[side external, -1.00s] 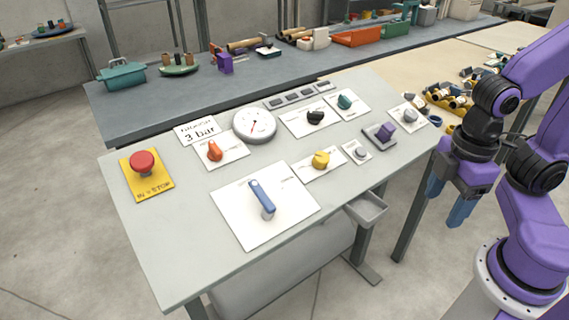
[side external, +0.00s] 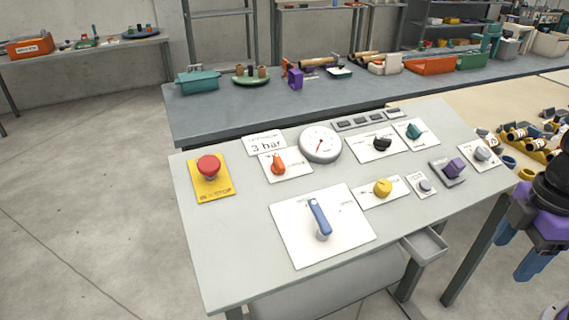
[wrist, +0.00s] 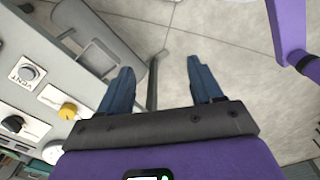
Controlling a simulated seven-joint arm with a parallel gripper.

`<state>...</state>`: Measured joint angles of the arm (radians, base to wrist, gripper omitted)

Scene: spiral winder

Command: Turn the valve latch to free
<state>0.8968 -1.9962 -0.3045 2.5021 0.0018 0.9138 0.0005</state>
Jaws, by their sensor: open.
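A sloped panel (side external: 235,255) carries several controls, and I cannot tell which is the valve latch because most labels are too small to read. A blue lever (side external: 319,217) stands on a large white plate at the front. An orange knob (side external: 278,164), yellow knob (side external: 383,187), black knob (side external: 382,143), teal knob (side external: 414,131) and grey knob (side external: 482,153) sit on smaller plates. My gripper (side external: 531,268) is beyond the panel's right edge, pointing down, apart from every control. In the wrist view my gripper (wrist: 160,65) is open and empty, with floor between its fingers.
A red stop button (side external: 208,166) stands on a yellow plate at the left. A gauge (side external: 320,144) and a "3 bar" sign are at the back. A purple block-shaped control (side external: 454,168) is at the right. A grey tray (side external: 424,244) juts out from the front right edge.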

